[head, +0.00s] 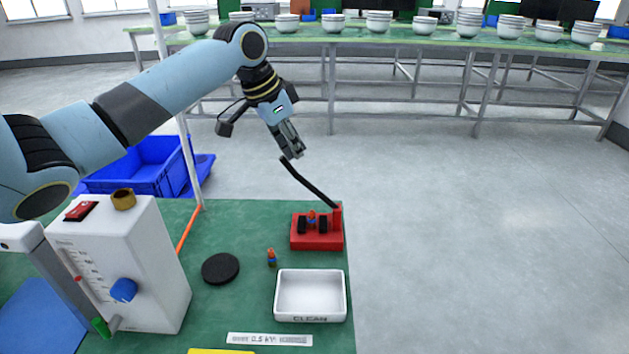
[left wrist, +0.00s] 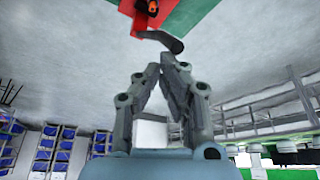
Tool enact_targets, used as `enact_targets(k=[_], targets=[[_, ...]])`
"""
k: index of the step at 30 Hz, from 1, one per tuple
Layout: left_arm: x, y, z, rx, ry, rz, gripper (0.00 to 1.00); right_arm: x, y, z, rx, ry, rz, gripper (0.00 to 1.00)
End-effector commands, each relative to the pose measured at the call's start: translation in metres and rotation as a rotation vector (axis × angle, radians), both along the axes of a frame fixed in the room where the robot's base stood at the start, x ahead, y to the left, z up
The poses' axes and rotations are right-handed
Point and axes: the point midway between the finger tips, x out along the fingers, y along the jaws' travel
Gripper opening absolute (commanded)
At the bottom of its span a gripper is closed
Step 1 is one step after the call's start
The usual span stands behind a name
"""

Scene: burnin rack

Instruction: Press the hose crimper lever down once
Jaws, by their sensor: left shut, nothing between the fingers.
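The hose crimper (head: 318,240) is a red block at the far right corner of the green table. Its black lever (head: 308,183) rises from the right side of the block and slants up to the left. A small orange and blue fitting (head: 312,217) sits in the crimper between black blocks. My left gripper (head: 291,154) is shut and empty, close to the lever's raised end; I cannot tell whether they touch. In the left wrist view the lever (left wrist: 162,40) lies just beyond the shut fingertips (left wrist: 160,62), with the red crimper (left wrist: 140,18) behind. My right gripper is not in view.
A white tray (head: 310,315) marked CLEAN stands in front of the crimper. A second small fitting (head: 271,258) and a black disc (head: 220,269) lie to its left. A white machine (head: 124,262) stands at the left. Open floor lies right of the table.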

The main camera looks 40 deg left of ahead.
Motion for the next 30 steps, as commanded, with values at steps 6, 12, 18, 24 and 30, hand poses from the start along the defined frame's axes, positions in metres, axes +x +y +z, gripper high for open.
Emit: enact_targets(k=[6,12,18,24,30], targets=[[0.000,0.000,0.000,0.000,0.001,0.000,0.00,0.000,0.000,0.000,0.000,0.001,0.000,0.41],[0.000,0.000,0.000,0.000,0.001,0.000,0.00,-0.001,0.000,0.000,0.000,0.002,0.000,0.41],[0.000,0.000,-0.001,0.000,0.001,0.000,0.00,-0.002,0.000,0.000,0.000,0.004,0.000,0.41],[0.000,0.000,-0.007,0.000,0.002,0.000,0.00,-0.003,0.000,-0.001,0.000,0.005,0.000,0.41],[0.000,0.000,-0.016,-0.001,0.001,0.001,0.00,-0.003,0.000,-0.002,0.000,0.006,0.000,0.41]])
